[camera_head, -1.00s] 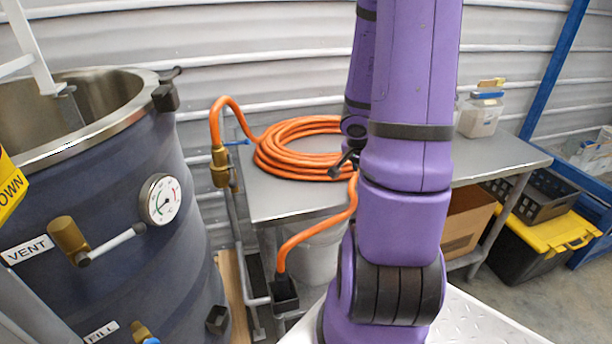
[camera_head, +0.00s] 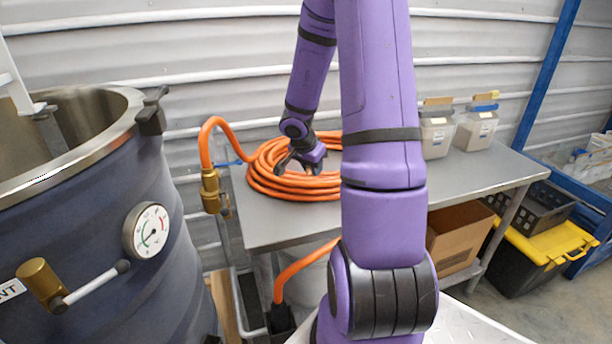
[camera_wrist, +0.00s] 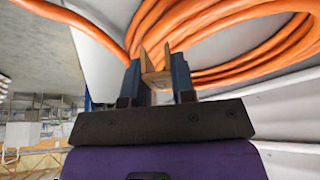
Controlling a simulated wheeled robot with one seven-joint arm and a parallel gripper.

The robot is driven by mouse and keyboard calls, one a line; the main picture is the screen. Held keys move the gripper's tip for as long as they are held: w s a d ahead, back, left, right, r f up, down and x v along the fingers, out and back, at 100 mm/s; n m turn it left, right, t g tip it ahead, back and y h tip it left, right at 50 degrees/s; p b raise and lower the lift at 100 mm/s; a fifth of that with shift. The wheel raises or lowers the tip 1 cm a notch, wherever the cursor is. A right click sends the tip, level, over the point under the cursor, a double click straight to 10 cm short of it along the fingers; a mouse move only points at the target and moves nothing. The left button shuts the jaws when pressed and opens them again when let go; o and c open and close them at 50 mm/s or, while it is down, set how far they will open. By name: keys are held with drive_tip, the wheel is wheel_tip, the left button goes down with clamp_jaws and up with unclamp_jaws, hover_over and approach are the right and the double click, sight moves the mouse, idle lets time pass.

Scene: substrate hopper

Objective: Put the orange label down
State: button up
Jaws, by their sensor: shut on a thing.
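My gripper (camera_head: 301,168) is above the coiled orange hose on the metal table in the head view. In the wrist view my gripper (camera_wrist: 155,80) has its two dark fingers around a small orange-tan piece, the orange label (camera_wrist: 155,62), which sticks out past the fingertips. The label cannot be made out in the head view. The orange hose coil (camera_wrist: 250,60) fills the background beyond the fingers in the wrist view; whether the label touches it cannot be told.
The metal table (camera_head: 290,230) holds the hose coil (camera_head: 265,182) and, farther right, two clear containers (camera_head: 437,138) (camera_head: 476,128). Bare tabletop lies between coil and containers. A large dark tank (camera_head: 90,220) stands at left. A cardboard box (camera_head: 455,238) sits below.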

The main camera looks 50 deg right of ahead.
sight(309, 184)
drive_tip(key=shift+w+a+f, duration=0.1)
drive_tip(key=shift+w, duration=0.95)
drive_tip(key=shift+w+f, duration=0.1)
drive_tip(key=shift+f, duration=1.7)
drive_tip(key=shift+f, duration=0.6)
drive_tip(key=o, duration=0.9)
drive_tip(key=shift+r, duration=0.1)
